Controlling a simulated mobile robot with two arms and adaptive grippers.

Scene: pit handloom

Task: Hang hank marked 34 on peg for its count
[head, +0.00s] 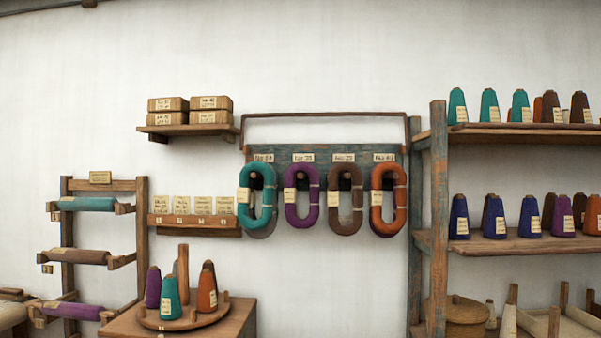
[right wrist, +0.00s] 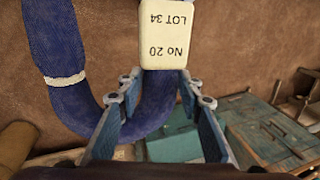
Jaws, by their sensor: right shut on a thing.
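In the right wrist view a dark blue hank (right wrist: 82,105) with a white tie hangs in a loop. Its cream tag (right wrist: 163,35) appears upside down and reads No 20, LOT 34. My right gripper (right wrist: 160,98) is shut on the hank's lower right part, just below the tag. In the head view a blue-green peg rail (head: 327,152) is on the wall. Teal (head: 243,205), purple (head: 290,212), brown (head: 334,215) and orange (head: 400,212) hanks hang there. Small count plates sit above them; the third seems to read 20. My left gripper is not in view.
A shelf rack (head: 438,220) with cones stands right of the rail. A round cone stand (head: 195,321) sits on a low table at lower left. A label rack (head: 190,228) and a roller rack (head: 145,215) are left. In the wrist view a teal box (right wrist: 178,142) lies below.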

